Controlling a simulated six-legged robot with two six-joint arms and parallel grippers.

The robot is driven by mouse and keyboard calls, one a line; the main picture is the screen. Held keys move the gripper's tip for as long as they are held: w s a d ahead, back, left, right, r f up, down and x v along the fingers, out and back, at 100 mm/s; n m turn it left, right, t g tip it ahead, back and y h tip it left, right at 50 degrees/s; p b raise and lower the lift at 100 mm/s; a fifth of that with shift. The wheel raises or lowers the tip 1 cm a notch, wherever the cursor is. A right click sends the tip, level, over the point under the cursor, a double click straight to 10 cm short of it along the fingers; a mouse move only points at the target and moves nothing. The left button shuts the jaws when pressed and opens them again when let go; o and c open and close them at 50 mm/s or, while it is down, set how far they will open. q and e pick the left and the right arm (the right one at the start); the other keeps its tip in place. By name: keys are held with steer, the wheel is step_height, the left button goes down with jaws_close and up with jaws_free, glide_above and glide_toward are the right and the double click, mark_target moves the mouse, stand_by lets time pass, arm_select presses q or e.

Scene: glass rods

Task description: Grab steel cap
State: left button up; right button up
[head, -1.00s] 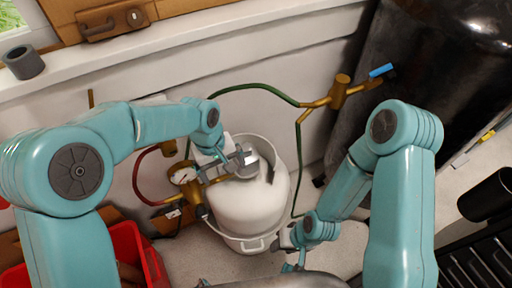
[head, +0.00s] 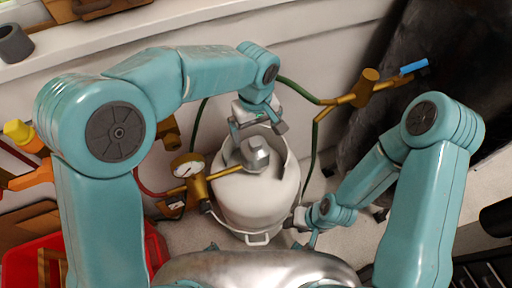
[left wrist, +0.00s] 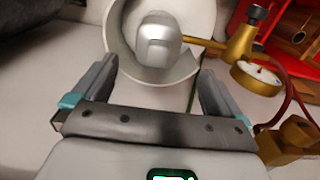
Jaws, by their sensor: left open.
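The steel cap (head: 256,154) is a grey faceted knob on top of the white gas tank (head: 262,203), where a brass fitting meets it. It also shows at the top of the left wrist view (left wrist: 158,40). My left gripper (head: 258,126) is open and empty, on the wall side of the cap and a little apart from it. In the left wrist view its two fingers (left wrist: 157,75) are spread wide, with the cap ahead between their lines. My right gripper (head: 300,221) is low beside the tank's right side, small and partly hidden.
A brass regulator with a gauge (head: 188,167) adjoins the cap on the left. A green hose (head: 315,140) runs behind the tank to a brass valve (head: 367,88). The tank's white collar (left wrist: 112,32) partly surrounds the cap. A red box (head: 30,262) is at lower left.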

mark_target(256, 143)
arm_select(q)
step_height(256, 143, down, 5)
steer(key=shift+w+d+f, duration=0.1)
steer(key=shift+w+f, duration=0.05)
steer(key=shift+f, duration=0.2)
steer(key=f, duration=0.4)
steer(key=shift+w+f, duration=0.25)
steer(key=shift+f, duration=0.45)
steer(key=shift+c, duration=0.3)
steer(key=c, duration=0.9)
